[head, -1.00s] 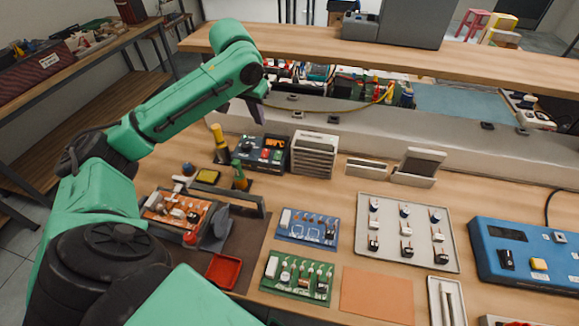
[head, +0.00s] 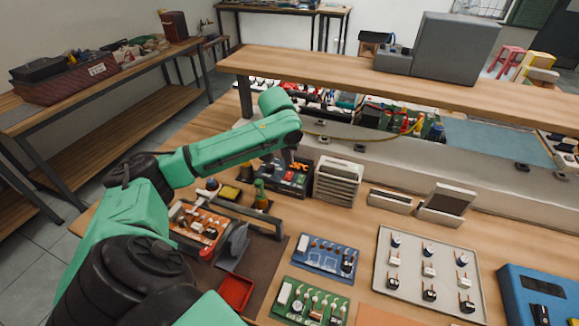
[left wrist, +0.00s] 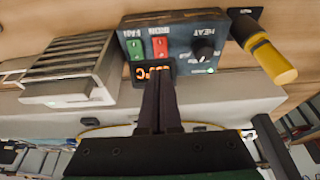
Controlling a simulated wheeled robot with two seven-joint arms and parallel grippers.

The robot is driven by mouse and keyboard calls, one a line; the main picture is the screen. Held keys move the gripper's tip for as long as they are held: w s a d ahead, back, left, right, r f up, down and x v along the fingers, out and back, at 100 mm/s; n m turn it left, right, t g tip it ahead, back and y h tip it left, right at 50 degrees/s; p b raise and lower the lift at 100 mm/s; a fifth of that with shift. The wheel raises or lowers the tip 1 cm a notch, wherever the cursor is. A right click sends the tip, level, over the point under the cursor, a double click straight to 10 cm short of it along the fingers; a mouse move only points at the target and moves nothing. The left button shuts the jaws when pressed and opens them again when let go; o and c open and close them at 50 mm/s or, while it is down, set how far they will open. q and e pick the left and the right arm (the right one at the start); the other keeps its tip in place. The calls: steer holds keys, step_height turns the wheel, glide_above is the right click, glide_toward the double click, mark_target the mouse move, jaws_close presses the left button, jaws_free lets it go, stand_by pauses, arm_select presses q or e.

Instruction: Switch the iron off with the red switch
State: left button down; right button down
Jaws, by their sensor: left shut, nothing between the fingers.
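The control station (head: 286,178) is a dark blue box at the back of the bench; it also shows upside down in the left wrist view (left wrist: 187,28). Its red switch (left wrist: 159,47), labelled IRON, sits between a green FAN switch (left wrist: 136,49) and the black HEAT knob (left wrist: 203,52). A lit orange display (left wrist: 152,73) and a small green light (left wrist: 210,71) show. My left gripper (left wrist: 158,82) is shut and empty, its tips in front of the display, near the red switch; contact cannot be told. The yellow-handled iron (left wrist: 272,58) is beside the station. My right gripper is out of view.
A grey slotted rack (head: 338,181) stands close to the station's right. A green bottle (head: 261,195) and an orange board in a holder (head: 203,228) are in front, left. A shelf (head: 400,82) spans the back. Blue (head: 325,255) and green (head: 310,302) boards lie nearer.

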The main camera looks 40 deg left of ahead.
mark_target(289, 176)
arm_select(q)
steer(key=x, duration=0.3)
steer(key=s+x, duration=0.1)
steer(key=shift+w+d+f+p, duration=0.1)
steer(key=shift+w+f+p, duration=0.15)
steer(key=shift+f, duration=0.25)
steer(key=shift+p, duration=0.5)
steer(key=shift+f, duration=0.15)
steer(key=shift+s+d+p, duration=0.1)
steer(key=shift+s+p, duration=0.2)
steer(key=shift+p, duration=0.15)
steer(key=shift+s+d+p, duration=0.15)
steer(key=shift+s+p, duration=0.2)
steer(key=shift+s, duration=0.1)
